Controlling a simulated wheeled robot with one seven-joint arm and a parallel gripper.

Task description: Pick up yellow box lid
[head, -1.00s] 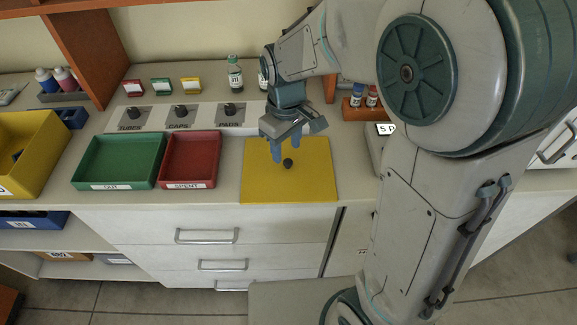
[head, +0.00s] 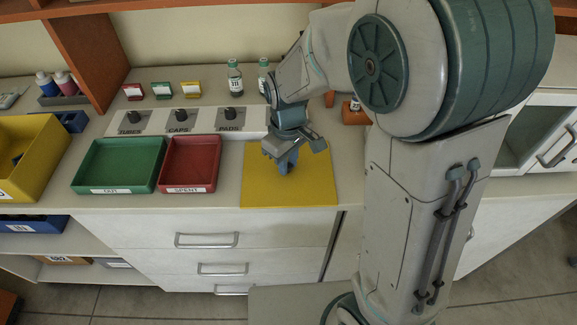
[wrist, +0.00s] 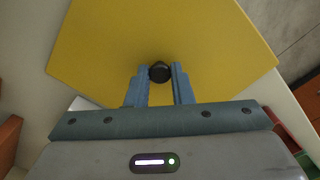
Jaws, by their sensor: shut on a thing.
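The yellow box lid (head: 312,188) is a flat yellow panel lying on the counter, right of the red tray. In the wrist view the lid (wrist: 150,35) fills most of the picture, with a small dark round knob (wrist: 160,70) on it. My gripper (head: 286,168) is low over the lid, fingers pointing down. In the wrist view its two blue fingers (wrist: 160,75) are closed on the knob, one on each side. In the head view the fingers hide the knob. I cannot tell whether the lid is clear of the counter.
A red tray (head: 218,165) and a green tray (head: 76,182) stand left of the lid. A yellow bin (head: 50,165) is at the far left. Behind are a panel with several dark knobs (head: 215,128) and two vials. An orange rack (head: 352,117) is at the back right.

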